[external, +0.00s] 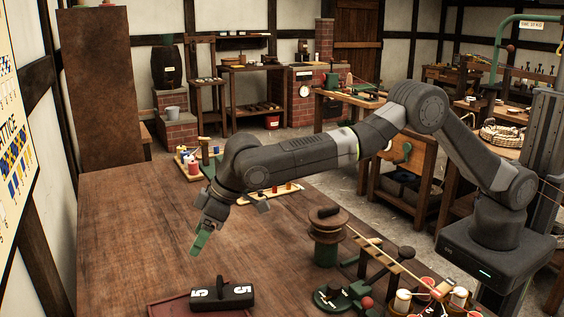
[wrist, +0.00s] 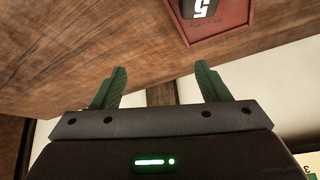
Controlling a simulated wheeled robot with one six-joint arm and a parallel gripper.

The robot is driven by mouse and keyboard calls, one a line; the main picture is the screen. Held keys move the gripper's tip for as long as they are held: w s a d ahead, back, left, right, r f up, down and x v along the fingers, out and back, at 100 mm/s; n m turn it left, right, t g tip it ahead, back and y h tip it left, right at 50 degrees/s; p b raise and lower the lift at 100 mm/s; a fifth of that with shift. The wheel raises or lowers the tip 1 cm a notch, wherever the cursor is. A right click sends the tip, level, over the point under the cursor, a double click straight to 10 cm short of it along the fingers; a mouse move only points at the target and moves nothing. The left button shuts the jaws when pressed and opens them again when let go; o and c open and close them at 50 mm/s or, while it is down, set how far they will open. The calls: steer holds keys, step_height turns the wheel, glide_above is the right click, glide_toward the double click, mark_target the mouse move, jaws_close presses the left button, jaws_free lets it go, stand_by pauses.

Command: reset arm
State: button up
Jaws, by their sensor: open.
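My arm reaches out over the brown wooden table (external: 130,220) from the right in the external view. My gripper (external: 198,243) points down above the table and shows green fingers. In the wrist view my gripper (wrist: 160,85) has its two green fingers wide apart with nothing between them. A black block marked 5 (external: 222,294) sits on a dark red tray (external: 168,308) near the front of the table, apart from my gripper. The tray (wrist: 222,28) and part of the block (wrist: 197,8) also show at the top of the wrist view.
A spool on a green base (external: 326,238) and a rig with a wooden bar (external: 385,252) stand on the table's right side. Small coloured spools (external: 193,167) stand at the back. A tall brown cabinet (external: 103,85) is behind. The table's left part is clear.

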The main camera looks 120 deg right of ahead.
steer(key=d+f+y, duration=0.1)
steer(key=d+f, duration=0.3)
steer(key=d, duration=1)
steer(key=shift+d+n+t+p, duration=0.15)
steer(key=shift+n+t+p, duration=0.15)
steer(key=shift+p, duration=0.05)
steer(key=shift+f, duration=0.1)
stand_by(0.4)
